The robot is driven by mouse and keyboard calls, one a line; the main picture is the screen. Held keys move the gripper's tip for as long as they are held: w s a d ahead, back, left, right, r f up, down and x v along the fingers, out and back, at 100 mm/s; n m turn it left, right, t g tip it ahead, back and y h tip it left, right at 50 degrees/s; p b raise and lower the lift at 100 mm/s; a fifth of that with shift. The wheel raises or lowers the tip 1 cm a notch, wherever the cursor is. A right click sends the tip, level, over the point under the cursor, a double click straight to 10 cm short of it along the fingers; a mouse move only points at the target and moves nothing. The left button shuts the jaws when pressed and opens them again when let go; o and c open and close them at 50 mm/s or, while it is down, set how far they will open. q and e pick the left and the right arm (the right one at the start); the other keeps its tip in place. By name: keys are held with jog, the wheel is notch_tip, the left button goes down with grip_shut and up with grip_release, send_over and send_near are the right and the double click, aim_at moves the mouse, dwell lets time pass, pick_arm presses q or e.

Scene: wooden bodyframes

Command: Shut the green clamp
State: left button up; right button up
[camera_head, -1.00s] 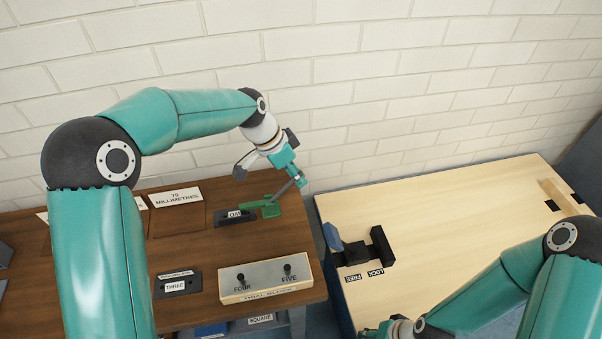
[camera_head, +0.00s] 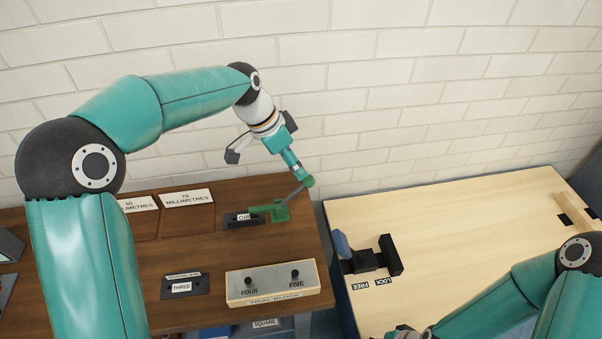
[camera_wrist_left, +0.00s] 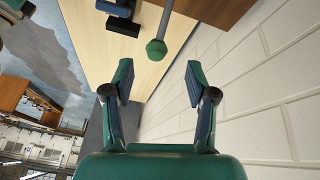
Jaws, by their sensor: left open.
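The green clamp (camera_head: 280,212) stands near the right end of the brown bench. Its green arm (camera_head: 262,208) reaches left to a dark labelled block. Its grey lever leans up to the right and ends in a green knob (camera_head: 308,181). In the left wrist view the knob (camera_wrist_left: 156,49) shows in line with the gap between my fingers, beyond the tips. My left gripper (camera_head: 299,172) is open and empty, just above the knob; it also shows in the left wrist view (camera_wrist_left: 159,77). My right gripper (camera_head: 390,335) is almost wholly cut off at the bottom edge.
A trial block (camera_head: 272,283) with two dark knobs and a dark plate marked THREE (camera_head: 184,287) lie in front. A pale table (camera_head: 450,215) stands to the right across a gap, with a black latch (camera_head: 370,260). A white brick wall (camera_head: 390,75) rises behind.

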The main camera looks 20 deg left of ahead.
pick_arm(q)
jog(key=shift+v, duration=2.5)
